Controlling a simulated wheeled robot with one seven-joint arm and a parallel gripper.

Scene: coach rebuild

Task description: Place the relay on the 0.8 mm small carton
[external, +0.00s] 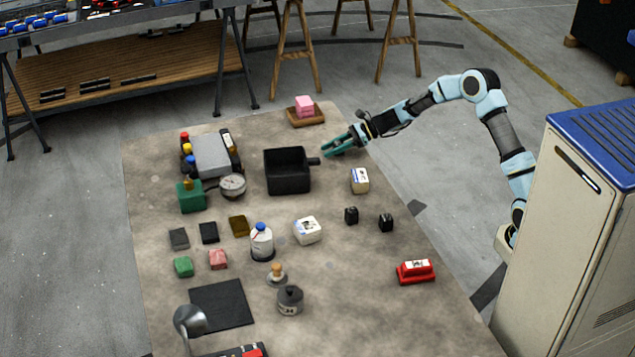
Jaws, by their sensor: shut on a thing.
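My gripper (327,149) has teal fingers and is at the far side of the mat, just above and right of the black open box. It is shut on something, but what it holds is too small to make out. Two small white cartons with printed labels stand on the mat, one right of the black box (360,181) and one nearer the middle (307,231). I cannot read a 0.8 mm mark on either. Two small black blocks (351,215) (386,222) stand right of the middle. I cannot tell whether any of these is the relay.
The black open box (287,172) has a short handle toward my gripper. A pink block sits on a brown tray (306,117) behind. The mat's right front is clear.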

